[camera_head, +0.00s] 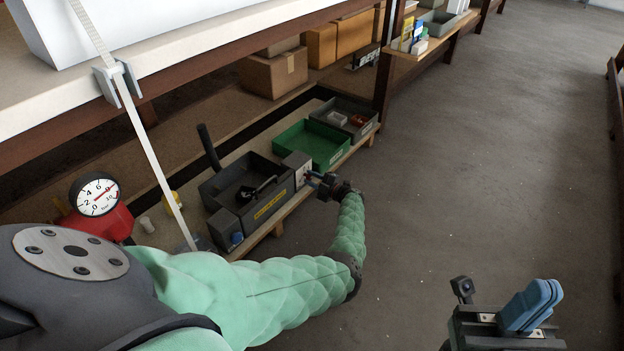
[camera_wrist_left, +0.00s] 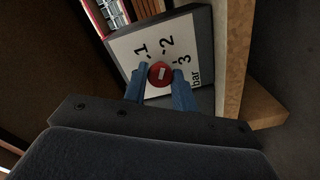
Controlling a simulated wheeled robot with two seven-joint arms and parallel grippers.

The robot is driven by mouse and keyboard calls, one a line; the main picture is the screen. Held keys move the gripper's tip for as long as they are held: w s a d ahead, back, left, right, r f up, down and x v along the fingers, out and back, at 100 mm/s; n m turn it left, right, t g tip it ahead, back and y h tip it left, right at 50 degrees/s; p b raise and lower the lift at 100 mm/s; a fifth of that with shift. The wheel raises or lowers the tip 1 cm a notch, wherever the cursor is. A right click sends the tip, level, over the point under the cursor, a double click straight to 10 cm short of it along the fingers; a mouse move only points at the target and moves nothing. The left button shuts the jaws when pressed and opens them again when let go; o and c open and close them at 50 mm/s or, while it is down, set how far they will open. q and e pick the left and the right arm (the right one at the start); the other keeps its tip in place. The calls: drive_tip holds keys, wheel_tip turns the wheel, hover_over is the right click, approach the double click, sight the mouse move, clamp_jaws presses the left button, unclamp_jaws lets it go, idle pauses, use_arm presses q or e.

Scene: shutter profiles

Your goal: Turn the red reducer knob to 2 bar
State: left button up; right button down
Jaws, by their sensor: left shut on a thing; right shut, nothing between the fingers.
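The red reducer knob (camera_wrist_left: 154,80) shows in the left wrist view on a white scale plate (camera_wrist_left: 128,47) marked 1, 2, 3 and bar. A small pale mark shows on its face; I cannot tell which number it points at. The blue fingers of my left gripper (camera_wrist_left: 160,84) are shut on the knob, one on each side. In the head view my left gripper (camera_head: 315,179) is at the front of a small grey box (camera_head: 296,161) and mostly hides the knob. My right gripper (camera_head: 530,306) is shut and empty, over the floor at lower right.
A black bin (camera_head: 213,190) with a yellow label and a green bin (camera_head: 322,143) stand on the low shelf beside the box. A round gauge (camera_head: 97,193) on a red body stands at left. A pale strip (camera_head: 148,142) hangs in front of the bench. The floor (camera_head: 480,170) at right is clear.

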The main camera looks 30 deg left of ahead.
use_arm(q)
drive_tip(key=shift+w+d, duration=0.1)
drive_tip(key=shift+d, duration=0.05)
drive_tip(key=o, duration=1)
drive_tip(key=shift+s+d+p, duration=0.15)
drive_tip(key=shift+d+p, duration=0.25)
drive_tip(key=shift+d, duration=1.55)
drive_tip(key=shift+s+d+p, duration=0.15)
drive_tip(key=shift+d+p, duration=0.2)
drive_tip(key=shift+d, duration=1.6)
